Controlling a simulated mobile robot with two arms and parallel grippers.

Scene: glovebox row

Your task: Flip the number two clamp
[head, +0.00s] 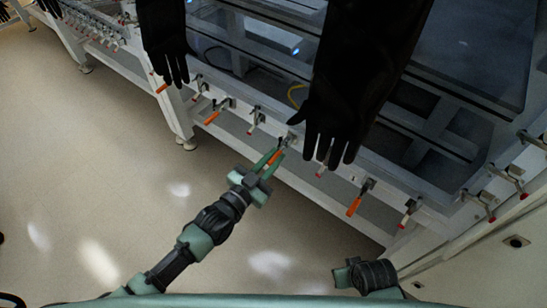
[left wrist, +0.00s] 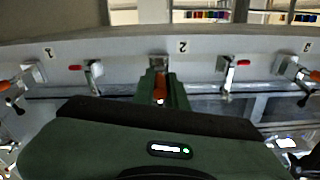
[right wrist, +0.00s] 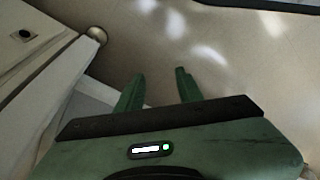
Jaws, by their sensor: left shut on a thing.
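The number two clamp (left wrist: 158,63) is in the middle of the left wrist view, left of the label "2" (left wrist: 183,46) on the grey rail. Its orange handle (left wrist: 160,91) points toward me, between the green fingers of my left gripper (left wrist: 161,96). The left gripper is shut on this handle; in the head view the gripper (head: 273,158) is at the rail with the orange handle (head: 275,156) between its fingers. The fingers hide part of the handle. My right gripper (right wrist: 158,82) is open and empty, over bare floor in the right wrist view.
Red-tipped clamps (left wrist: 93,72) (left wrist: 228,68) flank the held one. Further orange-handled clamps (head: 356,204) (head: 213,117) line the rail. Black gloves (head: 326,130) (head: 176,62) hang above it. A white panel (head: 492,245) stands at the right. The floor (head: 95,150) at left is clear.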

